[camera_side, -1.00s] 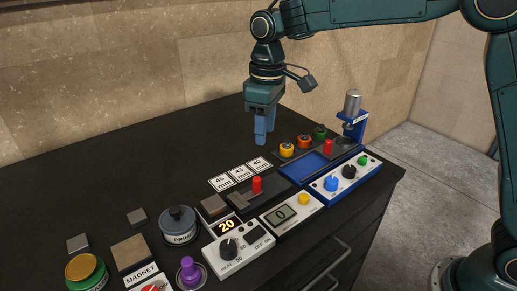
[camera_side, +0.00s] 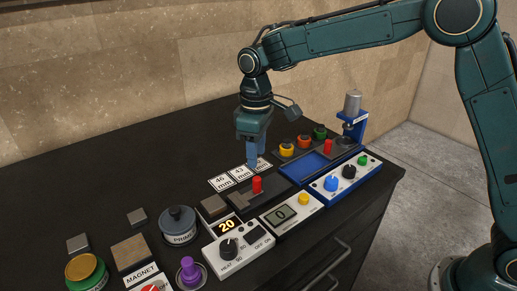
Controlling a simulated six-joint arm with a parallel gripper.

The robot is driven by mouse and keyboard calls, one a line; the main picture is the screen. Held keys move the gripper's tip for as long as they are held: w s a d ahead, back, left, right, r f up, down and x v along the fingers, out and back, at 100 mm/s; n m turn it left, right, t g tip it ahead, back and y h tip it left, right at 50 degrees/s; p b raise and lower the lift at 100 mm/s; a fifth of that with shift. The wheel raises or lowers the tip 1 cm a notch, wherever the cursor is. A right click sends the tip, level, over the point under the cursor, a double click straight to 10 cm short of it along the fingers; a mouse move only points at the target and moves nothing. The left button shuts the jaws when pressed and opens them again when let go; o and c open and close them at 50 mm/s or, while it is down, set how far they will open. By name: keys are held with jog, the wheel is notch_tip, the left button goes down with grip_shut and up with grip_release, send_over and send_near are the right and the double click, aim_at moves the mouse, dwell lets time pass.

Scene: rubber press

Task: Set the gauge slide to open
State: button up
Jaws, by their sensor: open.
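What looks like the gauge slide is a dark, flat block (camera_side: 243,203) with an upright red knob (camera_side: 257,185) near its back right part. Three white cards (camera_side: 240,174) reading 46, 43 and 40 mm lie in a row just behind it. My gripper (camera_side: 252,165) points down with blue fingers, open and empty. In the picture its tips are just above and left of the red knob, in front of the cards, and hide part of the 40 card. The fingers overlap from this side, and their height above the table is hard to tell.
A dial box (camera_side: 238,249) is nearer. The table's back left is clear.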

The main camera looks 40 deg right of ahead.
aim_at(257, 178)
notch_tip(257, 178, down, 9)
jog(key=shift+f, duration=0.15)
dwell(0.4)
jog(key=shift+c, duration=0.3)
grip_shut()
